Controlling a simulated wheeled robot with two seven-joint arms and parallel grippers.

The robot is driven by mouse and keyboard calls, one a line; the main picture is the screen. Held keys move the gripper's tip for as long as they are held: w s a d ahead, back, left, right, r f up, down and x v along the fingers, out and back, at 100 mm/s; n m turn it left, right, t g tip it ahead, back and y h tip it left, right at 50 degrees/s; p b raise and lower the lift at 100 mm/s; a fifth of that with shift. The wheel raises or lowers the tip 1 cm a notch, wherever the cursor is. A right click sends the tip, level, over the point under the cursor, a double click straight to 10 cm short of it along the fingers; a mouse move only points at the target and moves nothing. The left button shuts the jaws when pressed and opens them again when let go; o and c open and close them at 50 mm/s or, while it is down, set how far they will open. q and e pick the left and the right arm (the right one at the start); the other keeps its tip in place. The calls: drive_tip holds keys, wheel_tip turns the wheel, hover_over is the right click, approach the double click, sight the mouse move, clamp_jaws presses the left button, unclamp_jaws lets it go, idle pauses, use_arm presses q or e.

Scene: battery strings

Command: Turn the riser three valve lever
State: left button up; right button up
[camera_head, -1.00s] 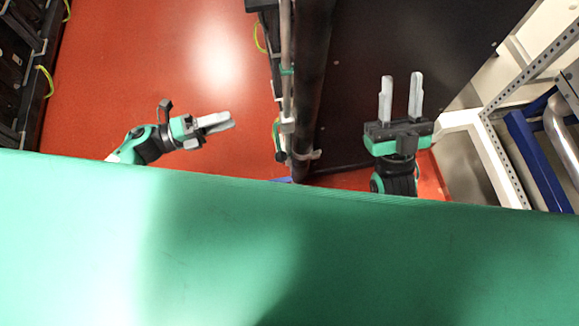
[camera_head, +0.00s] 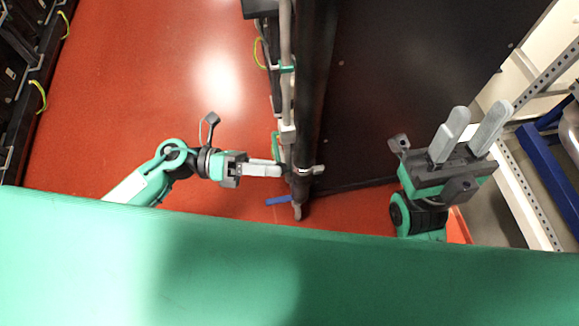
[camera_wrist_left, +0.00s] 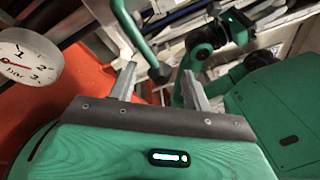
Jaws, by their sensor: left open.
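My left gripper (camera_head: 265,168) is open, its fingers pointing right at the dark riser pipe (camera_head: 312,90) in the head view. A green lever-like part (camera_head: 276,146) is just above the fingertips there. A blue lever (camera_head: 278,201) sticks out left, lower on the pipework. In the left wrist view, a green bar (camera_wrist_left: 130,28) with a dark end lies beyond and between the left fingers (camera_wrist_left: 160,88); contact cannot be told. No label shows which valve is riser three. My right gripper (camera_head: 468,134) is open and empty, right of the pipe.
A round bar gauge (camera_wrist_left: 27,62) is at the left wrist view's left edge. A large dark panel (camera_head: 400,80) stands right of the pipe. A perforated metal frame (camera_head: 530,190) is near my right gripper. Red floor (camera_head: 150,90) is free on the left.

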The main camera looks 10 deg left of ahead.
use_arm(q)
drive_tip(key=shift+d, duration=2.15)
drive_tip(key=shift+c, duration=0.4)
drive_tip(key=shift+w, duration=0.1)
clamp_jaws()
